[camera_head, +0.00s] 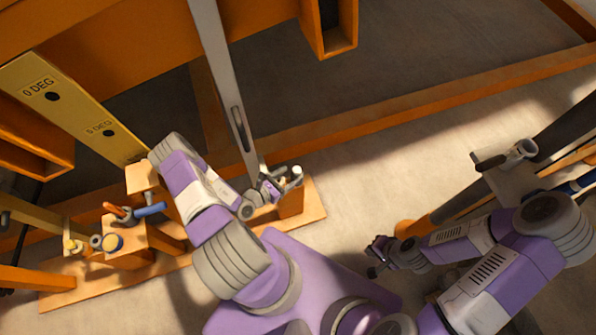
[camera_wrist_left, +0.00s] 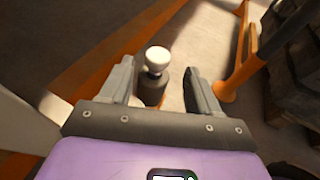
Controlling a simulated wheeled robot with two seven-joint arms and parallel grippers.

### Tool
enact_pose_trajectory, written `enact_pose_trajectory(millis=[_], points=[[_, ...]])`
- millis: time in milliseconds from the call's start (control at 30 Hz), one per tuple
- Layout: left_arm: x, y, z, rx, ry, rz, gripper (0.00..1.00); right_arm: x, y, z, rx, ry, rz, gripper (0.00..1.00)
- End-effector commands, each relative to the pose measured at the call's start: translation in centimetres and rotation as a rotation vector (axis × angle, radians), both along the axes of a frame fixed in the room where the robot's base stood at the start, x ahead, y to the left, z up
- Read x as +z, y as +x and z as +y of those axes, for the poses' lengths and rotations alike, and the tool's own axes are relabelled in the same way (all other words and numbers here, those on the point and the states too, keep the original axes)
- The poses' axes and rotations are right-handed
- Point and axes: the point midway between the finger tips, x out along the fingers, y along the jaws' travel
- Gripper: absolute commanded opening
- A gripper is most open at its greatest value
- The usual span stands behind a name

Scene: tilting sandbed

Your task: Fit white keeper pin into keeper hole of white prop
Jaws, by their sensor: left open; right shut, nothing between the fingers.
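The white keeper pin (camera_wrist_left: 157,60) shows a round white head on a dark grey body. In the head view its pale head (camera_head: 297,171) is at the right end of the wooden stand. My left gripper (camera_head: 283,184) is open, and its fingers (camera_wrist_left: 159,72) appear on both sides of the pin in the wrist view. I cannot tell whether they touch it. The white prop (camera_head: 221,70) is a long slotted bar coming down from the top to beside the left gripper. Its lower end and keeper hole are hidden or too small to tell. My right gripper (camera_head: 376,257) is shut and empty.
A wooden stand (camera_head: 312,205) carries the pin's block (camera_head: 291,203). Blocks with coloured pegs (camera_head: 120,240) stand at the lower left. A yellow degree plate (camera_head: 75,105) and an orange frame (camera_head: 350,122) lie beyond. The floor (camera_head: 400,170) between the arms is clear.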

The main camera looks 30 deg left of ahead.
Motion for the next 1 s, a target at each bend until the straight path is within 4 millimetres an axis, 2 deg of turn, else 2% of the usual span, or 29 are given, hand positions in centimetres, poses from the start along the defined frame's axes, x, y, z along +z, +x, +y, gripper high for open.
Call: enact_pose_trajectory(millis=[333, 667, 1000], points=[[-1.4, 4.5, -1.1, -0.005, -0.002, 0.0, 0.62, -2.4, 0.0, 0.0, 0.0, 0.0, 0.0, 0.0], [-1.4, 5.2, -1.3, -0.004, -0.001, 0.0, 0.62, -2.4, 0.0, 0.0, 0.0, 0.0, 0.0, 0.0], [-1.4, 5.1, -1.3, -0.005, -0.001, 0.0, 0.1, -2.4, 0.0, 0.0, 0.0, 0.0, 0.0, 0.0]])
